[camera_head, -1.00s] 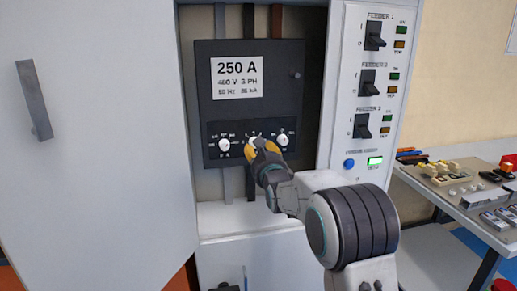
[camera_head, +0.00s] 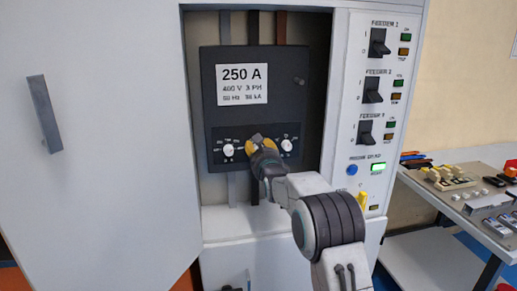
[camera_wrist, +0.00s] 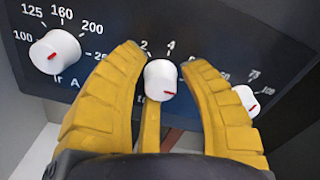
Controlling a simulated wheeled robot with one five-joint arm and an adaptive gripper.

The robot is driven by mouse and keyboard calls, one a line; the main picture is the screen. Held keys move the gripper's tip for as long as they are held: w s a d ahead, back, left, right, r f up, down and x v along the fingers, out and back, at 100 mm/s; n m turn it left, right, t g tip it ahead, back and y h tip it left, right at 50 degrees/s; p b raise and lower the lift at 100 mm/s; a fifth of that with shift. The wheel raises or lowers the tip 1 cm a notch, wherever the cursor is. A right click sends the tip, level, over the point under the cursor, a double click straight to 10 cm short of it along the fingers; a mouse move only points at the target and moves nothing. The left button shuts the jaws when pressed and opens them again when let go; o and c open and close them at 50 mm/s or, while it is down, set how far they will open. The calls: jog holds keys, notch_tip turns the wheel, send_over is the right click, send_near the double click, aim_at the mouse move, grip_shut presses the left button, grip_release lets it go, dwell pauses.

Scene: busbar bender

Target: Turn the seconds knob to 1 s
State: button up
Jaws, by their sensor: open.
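The seconds knob, taken as the white middle knob (camera_wrist: 160,80), sits between my open yellow fingers in the wrist view. Its red mark points to the lower right. The scale digits 2 and 4 show above it; the labels further right and below are partly hidden by my fingers. My gripper (camera_wrist: 163,60) has a finger on the left and right of the knob and a third below it; I cannot tell if any touches. In the head view my gripper (camera_head: 263,142) is at the middle of the dark breaker's (camera_head: 258,110) lower dial strip and hides this knob.
The open cabinet door (camera_head: 95,150) is at left. Feeder switches (camera_head: 372,90) run up the right panel. A table (camera_head: 450,195) with parts stands at right.

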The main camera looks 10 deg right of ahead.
jog(key=shift+o, duration=0.3)
jog(key=shift+r, duration=0.1)
grip_shut()
